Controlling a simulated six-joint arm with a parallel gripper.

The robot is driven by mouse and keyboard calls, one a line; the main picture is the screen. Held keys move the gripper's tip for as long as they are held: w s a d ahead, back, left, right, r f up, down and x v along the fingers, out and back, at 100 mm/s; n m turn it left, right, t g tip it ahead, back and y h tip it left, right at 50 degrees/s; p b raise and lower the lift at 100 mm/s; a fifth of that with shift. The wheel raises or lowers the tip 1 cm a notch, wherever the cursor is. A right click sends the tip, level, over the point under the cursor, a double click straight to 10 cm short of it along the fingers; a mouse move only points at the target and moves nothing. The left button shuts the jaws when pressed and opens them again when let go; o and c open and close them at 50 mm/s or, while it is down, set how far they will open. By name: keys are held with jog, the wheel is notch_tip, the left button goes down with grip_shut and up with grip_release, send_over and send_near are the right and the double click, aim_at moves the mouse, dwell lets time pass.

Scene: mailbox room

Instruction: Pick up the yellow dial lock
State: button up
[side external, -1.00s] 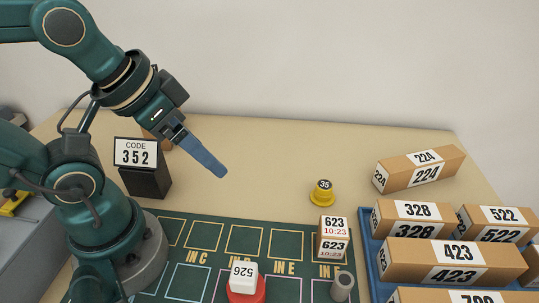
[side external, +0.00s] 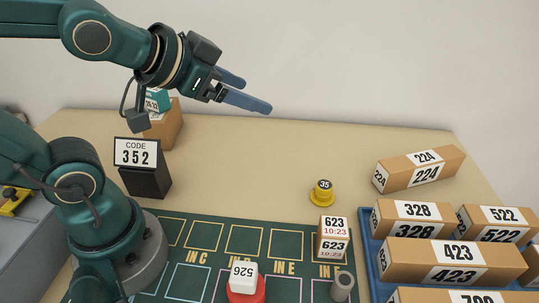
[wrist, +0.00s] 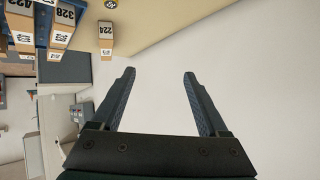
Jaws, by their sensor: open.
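The yellow dial lock (side external: 323,193) stands upright on the tan table (side external: 270,160), with a dark top marked 35. In the wrist view the lock (wrist: 111,4) shows only partly, at the top edge. My gripper (side external: 257,93) is open and empty, raised above the table to the left of the lock and well apart from it. In the wrist view my gripper's two fingers (wrist: 159,72) are spread, with only pale wall between them.
A blue tray (side external: 372,262) of numbered boxes is at right, with box 224 (side external: 420,168) behind it. A 352 code sign (side external: 135,152) is at left. The table around the lock is clear.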

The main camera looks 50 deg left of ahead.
jog(key=w+m+t+h, duration=0.1)
jog(key=w+m+t, duration=0.2)
jog(key=w, duration=0.5)
jog(key=m+g+h, duration=0.1)
jog(key=m+h, duration=0.3)
jog(key=h, duration=0.4)
send_over(325, 185)
jog(key=s+a, duration=0.1)
jog(key=a, duration=0.1)
notch_tip(325, 185, down, 11)
jog(key=shift+n+g, duration=0.8)
jog(key=s+f, duration=0.1)
jog(key=f, duration=0.1)
jog(key=s+f, duration=0.1)
jog(key=f, duration=0.4)
jog(key=shift+s+a+f, duration=0.3)
jog(key=shift+s+f, duration=0.1)
jog(key=shift+x, duration=2.5)
jog(key=shift+a, duration=0.1)
grip_shut()
